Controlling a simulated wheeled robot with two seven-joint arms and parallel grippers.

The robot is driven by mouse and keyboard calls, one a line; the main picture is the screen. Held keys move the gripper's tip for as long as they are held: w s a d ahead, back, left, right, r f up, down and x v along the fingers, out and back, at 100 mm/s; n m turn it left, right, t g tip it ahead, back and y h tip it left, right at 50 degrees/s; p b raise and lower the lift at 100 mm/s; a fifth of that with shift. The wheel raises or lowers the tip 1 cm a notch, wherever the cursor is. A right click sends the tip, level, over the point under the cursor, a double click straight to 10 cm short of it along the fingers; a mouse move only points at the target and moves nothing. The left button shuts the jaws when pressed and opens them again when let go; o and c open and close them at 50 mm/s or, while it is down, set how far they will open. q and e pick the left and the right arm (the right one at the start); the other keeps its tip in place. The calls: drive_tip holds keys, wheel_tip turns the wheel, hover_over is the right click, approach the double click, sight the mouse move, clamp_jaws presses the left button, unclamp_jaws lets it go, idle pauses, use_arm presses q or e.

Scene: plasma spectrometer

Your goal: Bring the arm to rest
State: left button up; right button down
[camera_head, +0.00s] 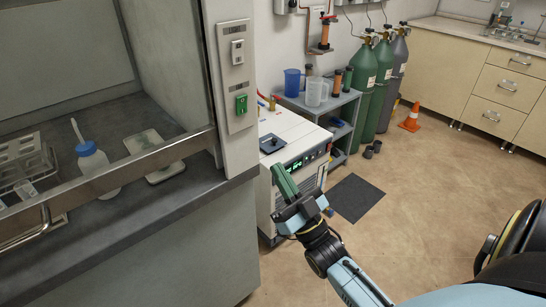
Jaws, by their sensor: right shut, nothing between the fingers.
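My right gripper (284,180) is in the middle of the view, on the end of my light-blue arm, which comes in from the lower right. Its dark green fingers are together with nothing between them. It points up and to the left, and in the picture it overlaps the front of a white boxy instrument (292,128) with a lit green display. I cannot tell how far the gripper is from that instrument. My left gripper is not in view.
A fume hood at left has a grey worktop (105,222), a blue-capped bottle (92,165) and a tube rack (22,160). Behind stand a grey cart (345,110), gas cylinders (362,85) and an orange cone (411,118). The floor (425,190) at right is clear around a dark mat (356,198).

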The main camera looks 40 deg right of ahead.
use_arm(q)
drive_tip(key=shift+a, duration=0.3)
use_arm(e)
drive_tip(key=shift+s+f, duration=0.15)
drive_tip(key=shift+f, duration=0.1)
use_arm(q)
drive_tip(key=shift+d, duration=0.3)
use_arm(e)
wheel_tip(320, 180, down, 21)
drive_tip(key=w+g+h, duration=0.2)
drive_tip(key=g, duration=0.5)
drive_tip(key=s+f+g, duration=0.3)
drive_tip(key=s+f, duration=0.1)
drive_tip(key=f, duration=0.5)
drive_tip(key=s+f+g, duration=0.3)
drive_tip(key=s+f, duration=0.1)
drive_tip(key=f, duration=0.5)
drive_tip(key=s+d+f+n+g+h, duration=0.1)
drive_tip(key=s+f+g, duration=0.5)
drive_tip(key=s, duration=0.9)
drive_tip(key=s+d+f+g, duration=0.1)
drive_tip(key=s+f+g, duration=0.5)
drive_tip(key=s+f, duration=0.6)
drive_tip(key=s, duration=0.3)
drive_tip(key=shift+s+d+n+h, duration=0.15)
drive_tip(key=shift+d+n+h, duration=0.15)
drive_tip(key=shift+n+h, duration=0.1)
